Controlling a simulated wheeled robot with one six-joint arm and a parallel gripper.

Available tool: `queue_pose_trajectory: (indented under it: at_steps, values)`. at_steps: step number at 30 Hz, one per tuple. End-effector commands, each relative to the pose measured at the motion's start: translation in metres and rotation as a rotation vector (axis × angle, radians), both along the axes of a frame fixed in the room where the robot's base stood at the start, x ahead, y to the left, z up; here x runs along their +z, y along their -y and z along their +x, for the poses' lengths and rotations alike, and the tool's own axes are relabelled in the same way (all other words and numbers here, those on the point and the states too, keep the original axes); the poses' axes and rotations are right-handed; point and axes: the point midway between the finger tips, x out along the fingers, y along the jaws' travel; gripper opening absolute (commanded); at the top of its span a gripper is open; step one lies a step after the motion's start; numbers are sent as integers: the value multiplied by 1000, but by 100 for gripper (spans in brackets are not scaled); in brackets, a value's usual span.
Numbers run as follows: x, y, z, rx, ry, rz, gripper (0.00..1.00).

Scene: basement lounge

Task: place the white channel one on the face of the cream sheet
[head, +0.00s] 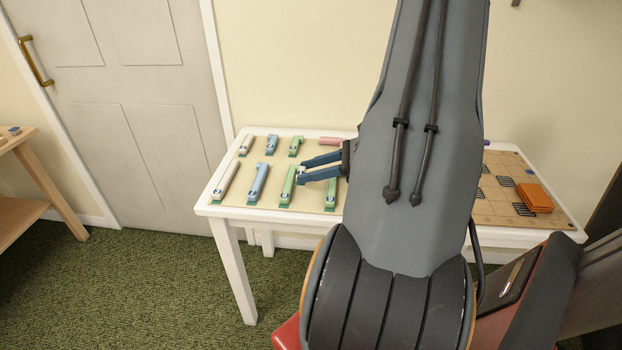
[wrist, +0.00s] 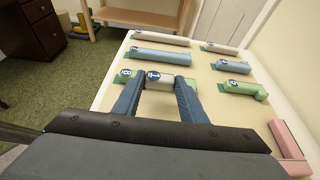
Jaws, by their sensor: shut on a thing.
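My gripper (wrist: 158,88) is shut on a short white piece with a round blue label, the white channel one (wrist: 172,76), which sits crosswise between the two blue fingers. In the head view my gripper (head: 303,169) is over the cream sheet (head: 241,186), beside a green piece (head: 288,187). In the wrist view green parts show on both sides of the held piece. I cannot tell whether the held piece touches the green piece or the sheet. The cream sheet (wrist: 205,68) lies flat on the white table.
Two longer white pieces (head: 227,181), blue pieces (head: 258,183), other green pieces (head: 331,196) and a pink piece (head: 328,140) lie on the sheet. A brown board (head: 490,207) with an orange stack (head: 535,198) is at the right. My arm hides the table's middle.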

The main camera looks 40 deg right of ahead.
Motion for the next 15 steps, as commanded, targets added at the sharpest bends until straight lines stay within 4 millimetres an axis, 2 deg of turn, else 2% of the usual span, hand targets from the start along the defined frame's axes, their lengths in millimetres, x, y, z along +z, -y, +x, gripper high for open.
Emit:
queue_pose_trajectory:
  at_steps: [3, 6, 15]
  values:
    - [-18, 0, 0, 0, -2, 2, 17]
    - [-29, 0, 0, 0, -1, 2, 17]
    - [-32, 0, 0, 0, 0, 0, 17]
